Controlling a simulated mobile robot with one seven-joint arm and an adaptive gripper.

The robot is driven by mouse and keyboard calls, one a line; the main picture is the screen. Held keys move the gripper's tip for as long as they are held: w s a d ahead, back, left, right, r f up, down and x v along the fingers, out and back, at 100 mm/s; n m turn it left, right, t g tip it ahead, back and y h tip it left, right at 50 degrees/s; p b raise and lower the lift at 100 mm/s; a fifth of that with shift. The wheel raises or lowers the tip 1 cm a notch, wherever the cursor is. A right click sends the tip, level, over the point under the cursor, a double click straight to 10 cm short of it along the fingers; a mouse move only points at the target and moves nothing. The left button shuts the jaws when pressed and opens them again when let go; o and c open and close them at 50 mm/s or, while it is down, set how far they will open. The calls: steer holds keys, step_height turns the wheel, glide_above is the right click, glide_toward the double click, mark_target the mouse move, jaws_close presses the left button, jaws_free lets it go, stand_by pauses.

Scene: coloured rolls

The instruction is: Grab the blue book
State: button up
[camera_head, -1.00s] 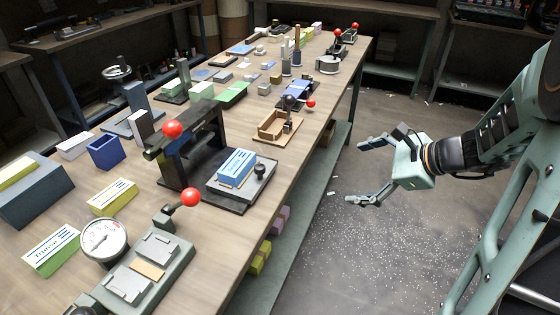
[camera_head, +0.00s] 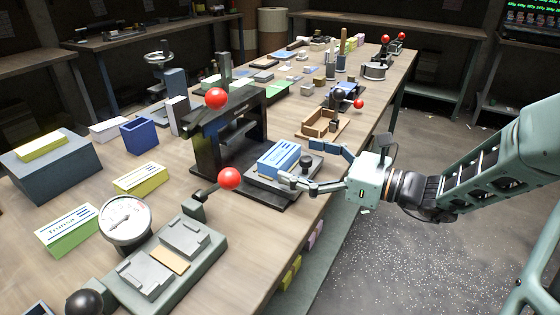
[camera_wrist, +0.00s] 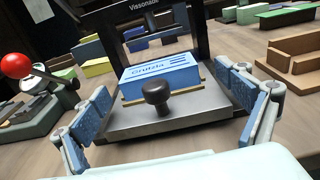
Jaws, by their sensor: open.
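In the wrist view the blue book (camera_wrist: 160,77) sits straight ahead, behind the black knob (camera_wrist: 157,93). My gripper (camera_head: 308,165) is open at the bench edge, its fingers spread to either side of the plate's near part. In the wrist view the blue-padded fingers (camera_wrist: 167,110) stand left and right of the book, apart from it. Nothing is between them but the knob and plate.
A black press frame (camera_head: 228,135) with a red ball handle stands just behind the plate. Another red ball lever (camera_head: 229,179) is at its left. A wooden tray (camera_head: 322,124) lies to the right. Yellow and green blocks and a dial gauge (camera_head: 125,219) are at left.

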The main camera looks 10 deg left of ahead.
mark_target(280, 153)
steer(key=b+x, duration=0.1)
steer(key=x, duration=0.4)
steer(key=shift+s+r+b, duration=0.15)
steer(key=shift+r+b, duration=0.05)
steer(key=shift+b, duration=0.1)
steer(key=c, duration=1.4)
steer(key=shift+r, duration=0.2)
